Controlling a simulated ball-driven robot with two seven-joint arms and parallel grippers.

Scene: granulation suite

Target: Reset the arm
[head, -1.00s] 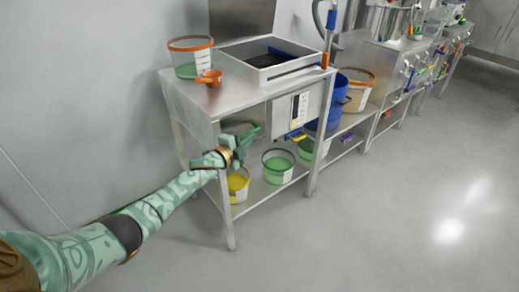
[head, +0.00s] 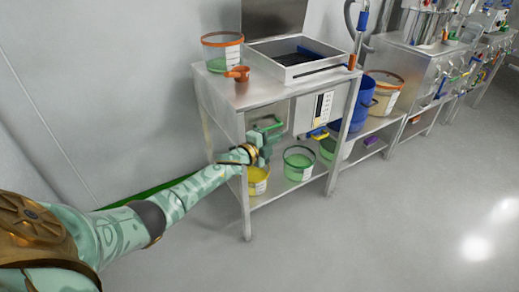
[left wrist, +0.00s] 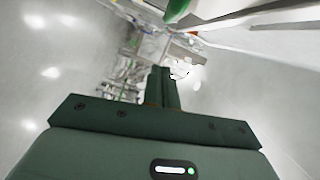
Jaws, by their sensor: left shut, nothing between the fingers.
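My left arm comes in from the left in the head view. Its gripper (head: 268,143) is in front of the left end of the steel bench (head: 222,90), below the top and above the lower shelf. In the left wrist view the two dark green fingers (left wrist: 161,76) are together, with nothing between them. My right gripper is not in view.
An orange-rimmed tub (head: 222,52), an orange scoop (head: 238,73) and a steel tray (head: 262,62) stand on the bench. A yellow bucket (head: 257,182) and a green bucket (head: 299,165) stand below. Open floor lies at the front right.

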